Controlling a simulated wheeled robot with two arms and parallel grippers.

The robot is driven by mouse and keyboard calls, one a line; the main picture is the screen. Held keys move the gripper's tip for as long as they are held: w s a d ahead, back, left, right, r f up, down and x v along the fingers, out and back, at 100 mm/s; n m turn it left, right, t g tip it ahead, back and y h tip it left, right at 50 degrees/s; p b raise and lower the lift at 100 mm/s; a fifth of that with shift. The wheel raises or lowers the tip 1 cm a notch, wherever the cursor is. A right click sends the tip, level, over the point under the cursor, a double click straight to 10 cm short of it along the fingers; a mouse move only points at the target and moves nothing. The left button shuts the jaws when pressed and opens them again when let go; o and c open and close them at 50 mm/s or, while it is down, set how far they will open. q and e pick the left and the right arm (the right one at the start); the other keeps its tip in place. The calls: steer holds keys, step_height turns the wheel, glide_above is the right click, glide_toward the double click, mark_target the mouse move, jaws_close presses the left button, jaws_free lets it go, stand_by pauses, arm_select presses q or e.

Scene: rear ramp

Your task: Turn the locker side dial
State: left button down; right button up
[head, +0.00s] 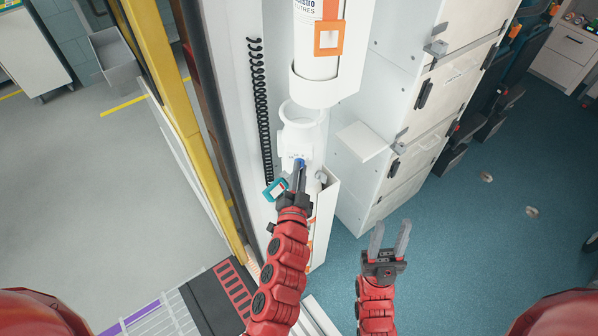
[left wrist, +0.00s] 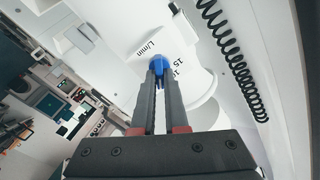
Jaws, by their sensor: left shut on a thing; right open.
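The dial is a small blue knob (left wrist: 158,66) on a white housing (left wrist: 145,43) printed with "L/min" and numbers, as the left wrist view shows. In the head view the blue knob (head: 300,162) is mostly hidden by my left gripper. My left gripper (head: 298,174) is shut on the knob, with its two fingertips around it; these fingers also show in the left wrist view (left wrist: 158,80). My right gripper (head: 390,240) is open and empty, above the blue floor to the right of the locker (head: 324,218).
A white cylinder (head: 316,65) with an orange-framed label stands above the dial. A black coiled cord (head: 262,110) hangs at its left, near a yellow door post (head: 172,90). White cabinets (head: 385,150) with black latches stand at right. The blue floor (head: 460,240) is mostly clear.

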arm_select(q)
steer(key=shift+m+b, duration=0.85)
steer(key=shift+m, duration=1.65)
steer(key=c, duration=1.2)
jaws_free()
steer(key=shift+o, duration=1.3)
steer(key=shift+a, duration=0.15)
steer(key=shift+f, duration=0.1)
steer(key=shift+s, duration=0.1)
